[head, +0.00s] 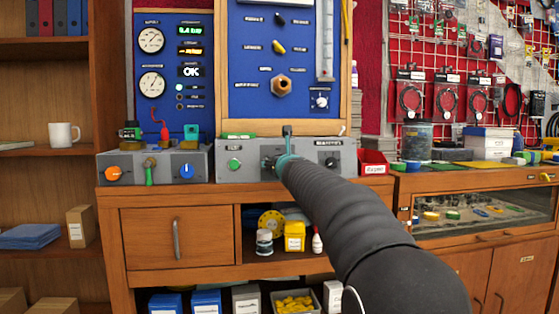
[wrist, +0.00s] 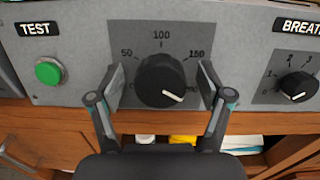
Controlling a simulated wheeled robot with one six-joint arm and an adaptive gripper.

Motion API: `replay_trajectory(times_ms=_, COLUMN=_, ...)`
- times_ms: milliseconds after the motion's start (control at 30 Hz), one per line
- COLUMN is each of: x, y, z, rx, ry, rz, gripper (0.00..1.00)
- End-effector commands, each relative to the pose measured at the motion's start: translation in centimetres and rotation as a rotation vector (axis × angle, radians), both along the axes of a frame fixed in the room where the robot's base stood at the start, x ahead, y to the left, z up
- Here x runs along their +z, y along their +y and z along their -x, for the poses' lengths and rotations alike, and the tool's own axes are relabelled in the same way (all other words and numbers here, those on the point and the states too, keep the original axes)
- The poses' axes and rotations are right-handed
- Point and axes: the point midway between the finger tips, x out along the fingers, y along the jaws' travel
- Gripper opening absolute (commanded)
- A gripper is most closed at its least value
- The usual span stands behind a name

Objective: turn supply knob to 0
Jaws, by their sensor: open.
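A round black knob (wrist: 160,80) with a white pointer line sits on the grey panel front in the wrist view. Its dial shows 50, 100 and 150; the lower marks are mostly hidden by my fingers. The white line points to the lower right, toward the high end of the scale. No name label for this knob is visible. My gripper (wrist: 162,88) is open, one finger at each side of the knob, with small gaps seeming to remain. In the head view my gripper (head: 284,158) is at the grey panel and mostly hides the knob.
A green TEST button (wrist: 48,71) is left of the knob. A smaller black BREATH-labelled knob (wrist: 298,86) is to the right. The grey box (head: 222,178) stands on a wooden bench (head: 180,198). A red bin (head: 373,162) is right of it.

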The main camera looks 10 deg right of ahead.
Motion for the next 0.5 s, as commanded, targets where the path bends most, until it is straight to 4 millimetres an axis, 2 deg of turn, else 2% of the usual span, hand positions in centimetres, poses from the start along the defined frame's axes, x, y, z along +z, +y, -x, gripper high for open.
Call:
replay_trajectory(times_ms=200, x=-0.01, y=0.01, z=-0.02, rx=0.0, ry=0.0, rz=0.0, gripper=0.78)
replay_trajectory(times_ms=233, x=-0.01, y=0.01, z=-0.02, rx=0.0, ry=0.0, rz=0.0, gripper=0.76)
replay_trajectory(times_ms=467, x=0.0, y=0.02, z=0.0, rx=0.0, ry=0.0, rz=0.0, gripper=0.18)
replay_trajectory(times_ms=500, x=0.0, y=0.02, z=0.0, rx=0.0, ry=0.0, rz=0.0, gripper=0.18)
